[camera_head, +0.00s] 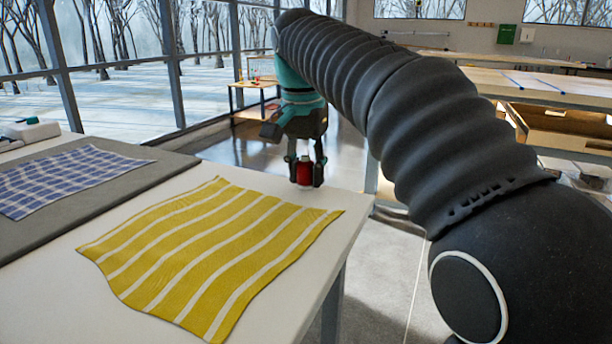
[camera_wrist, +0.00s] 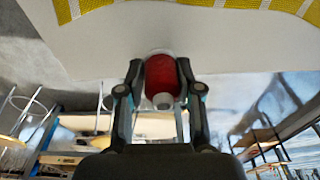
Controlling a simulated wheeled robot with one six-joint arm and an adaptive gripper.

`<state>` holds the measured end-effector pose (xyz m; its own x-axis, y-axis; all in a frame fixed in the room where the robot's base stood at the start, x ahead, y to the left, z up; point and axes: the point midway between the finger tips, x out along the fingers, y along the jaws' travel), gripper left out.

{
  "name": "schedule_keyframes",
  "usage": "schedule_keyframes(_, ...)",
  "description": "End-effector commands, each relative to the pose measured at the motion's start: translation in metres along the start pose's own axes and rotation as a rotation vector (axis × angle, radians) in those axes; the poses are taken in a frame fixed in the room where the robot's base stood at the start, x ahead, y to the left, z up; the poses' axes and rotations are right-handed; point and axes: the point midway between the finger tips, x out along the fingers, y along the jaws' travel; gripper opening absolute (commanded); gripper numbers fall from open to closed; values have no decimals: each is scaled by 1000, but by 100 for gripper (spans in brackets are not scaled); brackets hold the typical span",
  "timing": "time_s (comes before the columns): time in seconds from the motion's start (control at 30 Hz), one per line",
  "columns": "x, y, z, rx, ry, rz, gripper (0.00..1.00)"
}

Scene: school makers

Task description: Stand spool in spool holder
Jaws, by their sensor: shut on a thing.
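A red spool (camera_head: 304,171) with pale ends is held between the fingers of my gripper (camera_head: 305,174), above or at the far right corner of the white table; I cannot tell whether it touches the top. In the wrist view the spool (camera_wrist: 161,75) shows between the two fingers of my gripper (camera_wrist: 161,84), near the table's edge. My gripper is shut on it. I do not make out a spool holder in either view.
A yellow cloth with white stripes (camera_head: 205,250) lies on the white table (camera_head: 60,305). A blue checked cloth (camera_head: 65,178) lies on a grey mat (camera_head: 125,192) at the left. A tray (camera_head: 565,130) stands at the right. Bare floor (camera_head: 385,270) lies beyond the table's right edge.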

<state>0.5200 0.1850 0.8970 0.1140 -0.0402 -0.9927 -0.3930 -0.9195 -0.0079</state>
Motion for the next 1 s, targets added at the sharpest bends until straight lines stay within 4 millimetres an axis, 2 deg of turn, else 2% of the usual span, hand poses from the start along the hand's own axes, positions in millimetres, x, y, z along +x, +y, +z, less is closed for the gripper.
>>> schedule_keyframes(0.37, 5, 0, 0, 1, 0, 0, 0)
schedule_keyframes(0.4, 6, 0, 1, 1, -1, 1, 37)
schedule_keyframes(0.5, 5, 0, 0, 1, -1, 0, 61)
schedule_keyframes(0.83, 3, 0, 0, 1, 0, 0, 61)
schedule_keyframes(1.0, -14, 0, 0, 0, 1, -1, 61)
